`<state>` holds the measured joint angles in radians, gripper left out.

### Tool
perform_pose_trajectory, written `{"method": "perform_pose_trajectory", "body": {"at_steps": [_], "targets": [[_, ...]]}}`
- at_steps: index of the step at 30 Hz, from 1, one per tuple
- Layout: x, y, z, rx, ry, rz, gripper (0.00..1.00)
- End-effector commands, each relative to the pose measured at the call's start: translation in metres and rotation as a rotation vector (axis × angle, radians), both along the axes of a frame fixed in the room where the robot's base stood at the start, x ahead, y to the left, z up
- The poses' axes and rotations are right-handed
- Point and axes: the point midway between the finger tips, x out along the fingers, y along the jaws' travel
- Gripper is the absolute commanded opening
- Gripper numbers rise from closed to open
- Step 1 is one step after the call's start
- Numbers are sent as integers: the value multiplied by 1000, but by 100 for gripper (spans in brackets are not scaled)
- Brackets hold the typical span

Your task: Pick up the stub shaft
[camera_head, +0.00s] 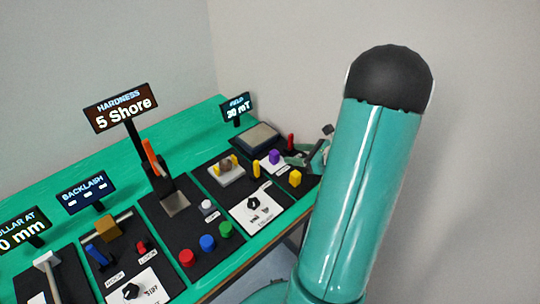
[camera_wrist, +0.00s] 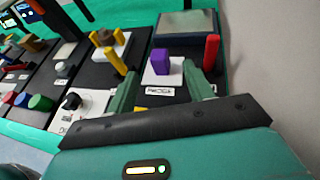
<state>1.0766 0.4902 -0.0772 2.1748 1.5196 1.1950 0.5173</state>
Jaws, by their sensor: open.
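I cannot tell for sure which part is the stub shaft. One candidate is a short brown rounded piece (camera_wrist: 104,37), seated on a white block (camera_wrist: 122,46) between yellow pegs; it also shows in the head view (camera_head: 225,164). Another is a purple piece (camera_wrist: 161,61), upright on a white labelled plate (camera_wrist: 152,78), also visible in the head view (camera_head: 274,157). My gripper (camera_wrist: 161,73) is open, with its green fingers apart on either side of the purple piece's plate in the wrist view. Nothing is seen held between them. Whether the fingers touch anything is unclear.
A red peg (camera_wrist: 211,50) stands close by the right finger, a yellow peg (camera_wrist: 116,61) by the left. A grey-topped pad (camera_wrist: 186,24) lies behind. A white dial panel (camera_head: 257,207), coloured buttons (camera_head: 207,242) and upright display signs (camera_head: 120,106) crowd the green bench (camera_head: 70,185).

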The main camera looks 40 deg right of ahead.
Motion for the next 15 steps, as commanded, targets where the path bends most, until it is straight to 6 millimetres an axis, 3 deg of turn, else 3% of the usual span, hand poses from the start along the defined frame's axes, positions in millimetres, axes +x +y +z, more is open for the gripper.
{"method": "perform_pose_trajectory", "body": {"at_steps": [7,15], "targets": [[39,13,-20,1,1,1,52],[59,19,-28,1,1,3,52]]}}
